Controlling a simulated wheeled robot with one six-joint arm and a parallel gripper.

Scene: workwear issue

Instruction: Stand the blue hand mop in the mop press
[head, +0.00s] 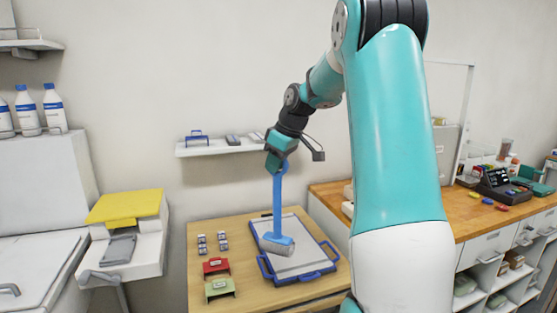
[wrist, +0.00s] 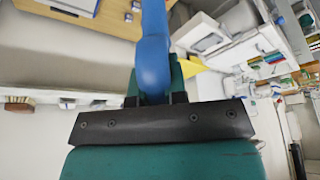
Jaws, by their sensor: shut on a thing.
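The blue hand mop (head: 278,210) hangs from my gripper (head: 277,158), handle up and grey-white head down. My gripper is shut on the top of its handle. The mop head is above or at the blue-rimmed tray (head: 327,264) on the wooden table; I cannot tell if they touch. In the wrist view the blue handle (wrist: 153,65) runs between the green fingers (wrist: 155,88) and out of the top edge; the mop head is not seen there. No mop press is clearly recognisable; a white unit with a yellow top (head: 125,206) and a grey front part stands at left.
A red holder (head: 216,266), a green holder (head: 220,289) and several small grey pieces (head: 212,242) lie on the wooden table (head: 205,228) left of the tray. A wall shelf (head: 220,149) is behind my gripper. A cluttered wooden counter (head: 480,218) stands at right, partly behind my arm.

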